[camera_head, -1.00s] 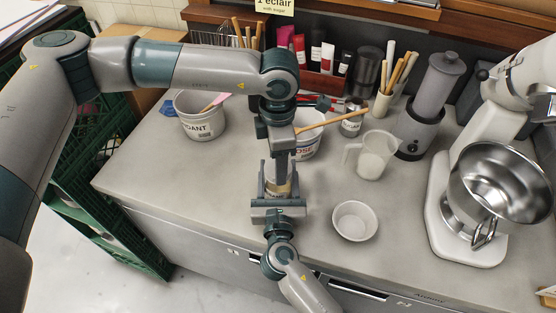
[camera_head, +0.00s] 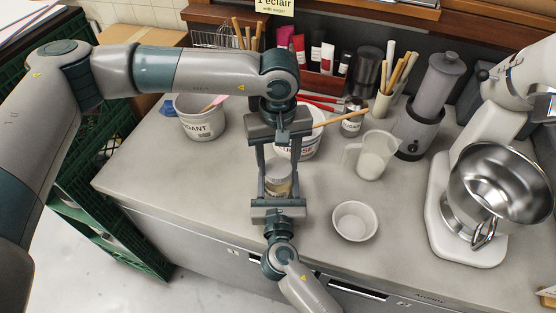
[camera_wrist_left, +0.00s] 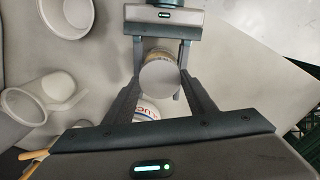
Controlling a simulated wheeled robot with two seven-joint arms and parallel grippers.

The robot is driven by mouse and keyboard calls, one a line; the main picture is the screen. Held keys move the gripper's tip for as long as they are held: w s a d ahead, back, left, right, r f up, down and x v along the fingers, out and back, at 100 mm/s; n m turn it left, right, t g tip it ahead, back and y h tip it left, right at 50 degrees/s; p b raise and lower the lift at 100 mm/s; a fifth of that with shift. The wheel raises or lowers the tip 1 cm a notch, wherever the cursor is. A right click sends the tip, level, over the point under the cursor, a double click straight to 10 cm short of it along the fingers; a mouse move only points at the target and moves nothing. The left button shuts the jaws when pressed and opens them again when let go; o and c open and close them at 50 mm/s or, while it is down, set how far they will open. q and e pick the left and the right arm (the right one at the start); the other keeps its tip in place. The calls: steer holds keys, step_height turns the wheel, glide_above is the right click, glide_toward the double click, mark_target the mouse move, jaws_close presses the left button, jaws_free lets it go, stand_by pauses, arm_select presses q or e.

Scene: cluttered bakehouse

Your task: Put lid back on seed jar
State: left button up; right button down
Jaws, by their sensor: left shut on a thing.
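The seed jar (camera_head: 277,186), a small clear jar with a pale label and tan contents, is upright between my two grippers in the head view. It also shows in the left wrist view (camera_wrist_left: 156,54). My left gripper (camera_head: 279,160) comes from above and is shut on the lid (camera_wrist_left: 158,77), a plain grey disc over the jar's mouth. I cannot tell whether the lid is seated or slightly above the rim. My right gripper (camera_head: 278,190) comes from the front edge, its fingers close along both sides of the jar. The jar's underside is hidden.
A glucose tub (camera_head: 311,143) with a wooden spoon stands just behind the jar, and a fondant tub (camera_head: 201,120) behind left. A white bowl (camera_head: 355,221), a measuring jug (camera_head: 371,156) and a mixer (camera_head: 470,240) stand to the right. The counter at left is clear.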

arm_select(q)
steer(key=m, duration=0.4)
steer(key=shift+m, duration=0.3)
steer(key=m, duration=0.4)
steer(key=shift+m, duration=0.3)
steer(key=o, duration=1)
steer(key=shift+r, duration=2.25)
steer(key=shift+c, duration=0.4)
